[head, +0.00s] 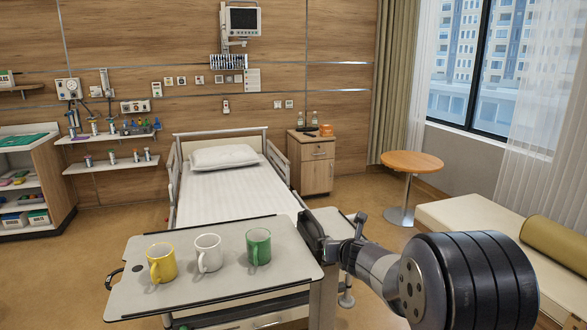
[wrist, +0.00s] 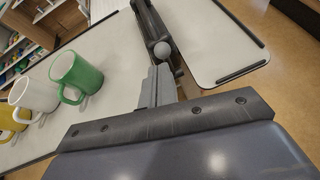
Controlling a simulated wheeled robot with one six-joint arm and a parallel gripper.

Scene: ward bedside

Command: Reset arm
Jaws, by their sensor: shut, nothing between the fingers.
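My gripper (wrist: 158,88) is shut and empty, its grey fingers pressed together in the wrist view. In the head view my arm reaches in from the lower right, with its end at the right edge of the overbed table (head: 215,291). In the wrist view the fingertips are close to a dark bar with a grey round knob (wrist: 162,50); I cannot tell whether they touch. A yellow mug (head: 161,263), a white mug (head: 208,254) and a green mug (head: 259,246) stand upright on the table, left of my gripper and apart from it.
The bed (head: 235,191) with a white pillow (head: 224,156) lies behind the table. A bedside cabinet (head: 317,167) holds bottles. A round wooden table (head: 411,163) and a bench (head: 475,232) stand to the right. Open floor shows between the cabinet and the bench.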

